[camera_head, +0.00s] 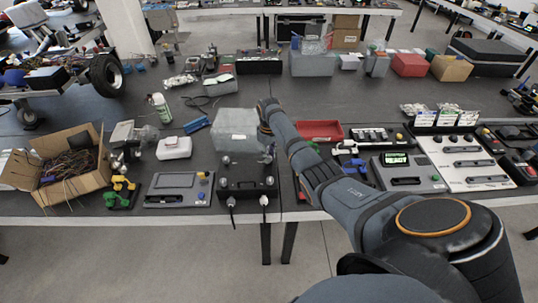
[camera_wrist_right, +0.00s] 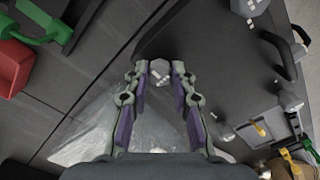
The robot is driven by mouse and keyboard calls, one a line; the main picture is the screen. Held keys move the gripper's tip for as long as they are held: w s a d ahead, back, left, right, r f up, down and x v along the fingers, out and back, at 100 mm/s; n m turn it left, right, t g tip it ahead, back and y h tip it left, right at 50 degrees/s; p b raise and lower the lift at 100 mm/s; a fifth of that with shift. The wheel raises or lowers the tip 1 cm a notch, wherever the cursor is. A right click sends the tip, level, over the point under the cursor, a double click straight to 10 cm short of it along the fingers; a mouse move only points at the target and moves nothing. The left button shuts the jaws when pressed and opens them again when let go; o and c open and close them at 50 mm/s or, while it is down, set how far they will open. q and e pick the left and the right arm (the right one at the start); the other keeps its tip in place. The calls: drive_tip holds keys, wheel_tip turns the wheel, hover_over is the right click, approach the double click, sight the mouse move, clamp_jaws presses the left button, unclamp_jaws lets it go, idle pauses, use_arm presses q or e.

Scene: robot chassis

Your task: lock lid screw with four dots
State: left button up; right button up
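The black lidded box (camera_head: 246,178) stands at the front edge of the table, with light grey knob-like screws at its corners. In the right wrist view its dark lid (camera_wrist_right: 205,62) fills the upper right. My right gripper (camera_head: 268,150) is over the box's far right side. In the wrist view the gripper (camera_wrist_right: 161,72) has its purple-padded fingers apart, with one grey screw (camera_wrist_right: 160,70) between or just beyond the tips; contact is unclear. Other screws, at the top (camera_wrist_right: 246,7), right (camera_wrist_right: 290,101) and lower right (camera_wrist_right: 222,131), carry white dots too small to count surely. My left gripper is not in view.
A clear plastic bin (camera_head: 234,128) stands right behind the box and a red tray (camera_head: 319,131) lies to the right. A grey toolbox panel (camera_head: 180,188) is close on the left, and a device with a green display (camera_head: 407,172) stands farther right. Cables hang from the box's front.

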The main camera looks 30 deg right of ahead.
clamp_jaws()
drive_tip(key=shift+r+m+p, duration=0.2)
drive_tip(key=shift+m+p, duration=0.4)
drive_tip(key=shift+p, duration=0.05)
drive_tip(key=shift+m+p, duration=0.6)
drive_tip(key=shift+m, duration=0.2)
drive_tip(key=m+p, duration=0.2)
drive_tip(key=m, duration=0.2)
drive_tip(key=m+p, duration=0.1)
drive_tip(key=m, duration=0.4)
drive_tip(key=shift+m+p, duration=0.35)
drive_tip(key=shift+m, duration=0.05)
use_arm(q)
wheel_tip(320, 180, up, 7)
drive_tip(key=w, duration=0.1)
drive_tip(key=shift+p, duration=0.4)
use_arm(e)
drive_tip(key=m, duration=0.5)
drive_tip(key=shift+w+f, duration=0.1)
drive_tip(key=shift+m, duration=0.4)
